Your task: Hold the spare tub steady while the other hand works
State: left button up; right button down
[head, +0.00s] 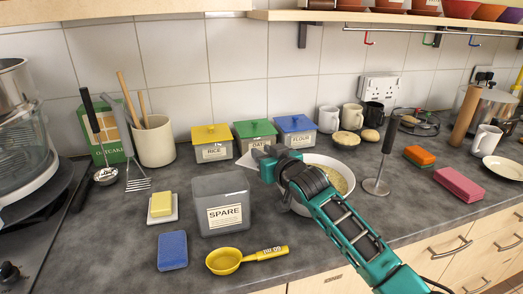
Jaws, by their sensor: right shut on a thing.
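The spare tub (224,196) is a grey see-through box with a white SPARE label, upright on the dark worktop in the head view. My right gripper (262,160) is just behind and right of the tub's upper right corner. It is shut, with a pale flat thing (245,160) showing at its fingertips. The rest of that thing is hidden by the gripper. I cannot tell whether the gripper touches the tub. My left gripper is not in view.
A white bowl (340,163) sits partly behind my right arm. A yellow scoop (224,262), blue sponge (172,251) and butter dish (168,218) lie near the tub. Lidded rice (212,151), oats and flour (296,141) tubs stand behind. Bare worktop lies at front left.

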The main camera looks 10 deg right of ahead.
jog(key=shift+s+d+r, duration=0.1)
jog(key=shift+s+r, duration=0.15)
jog(key=shift+s, duration=0.05)
jog(key=shift+f, duration=0.35)
jog(key=c, duration=0.9)
grip_release()
jog(key=shift+r, duration=0.1)
